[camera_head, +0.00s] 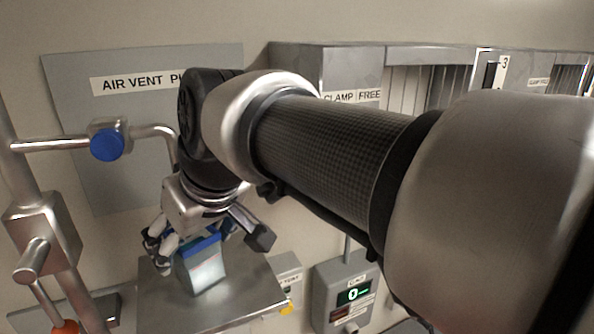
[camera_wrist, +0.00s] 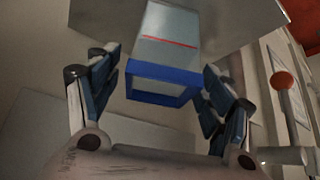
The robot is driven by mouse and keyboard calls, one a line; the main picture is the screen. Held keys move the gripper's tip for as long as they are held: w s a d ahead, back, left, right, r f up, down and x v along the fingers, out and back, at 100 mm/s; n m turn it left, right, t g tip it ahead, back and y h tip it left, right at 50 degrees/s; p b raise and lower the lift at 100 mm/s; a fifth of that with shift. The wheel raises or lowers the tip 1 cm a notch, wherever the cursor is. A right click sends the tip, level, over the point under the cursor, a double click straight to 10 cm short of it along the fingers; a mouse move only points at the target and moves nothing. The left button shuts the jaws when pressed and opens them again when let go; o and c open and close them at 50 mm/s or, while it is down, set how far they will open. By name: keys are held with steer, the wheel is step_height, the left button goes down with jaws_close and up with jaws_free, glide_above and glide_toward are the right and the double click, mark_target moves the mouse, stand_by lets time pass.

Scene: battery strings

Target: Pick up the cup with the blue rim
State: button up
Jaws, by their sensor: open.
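The cup with the blue rim (camera_wrist: 165,55) is a translucent square cup with a red line across its side. In the wrist view it lies ahead of and partly between the open fingers of my gripper (camera_wrist: 163,95). A gap shows on each side of the blue rim, so the fingers do not appear to touch it. In the head view the cup (camera_head: 206,271) stands on a metal shelf (camera_head: 160,312), and my gripper (camera_head: 195,240) is above it with the fingers around its top. My arm hides part of the scene there.
A metal pipe with a blue knob (camera_head: 107,145) and a clamp block (camera_head: 42,240) stand at the left. An orange ball knob (camera_head: 66,327) is low at the left. A grey box with a green display (camera_head: 352,295) is right of the shelf. A wall panel (camera_head: 85,115) is behind.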

steer(key=shift+c, duration=0.3)
steer(key=c, duration=1.1)
steer(key=shift+r, duration=0.1)
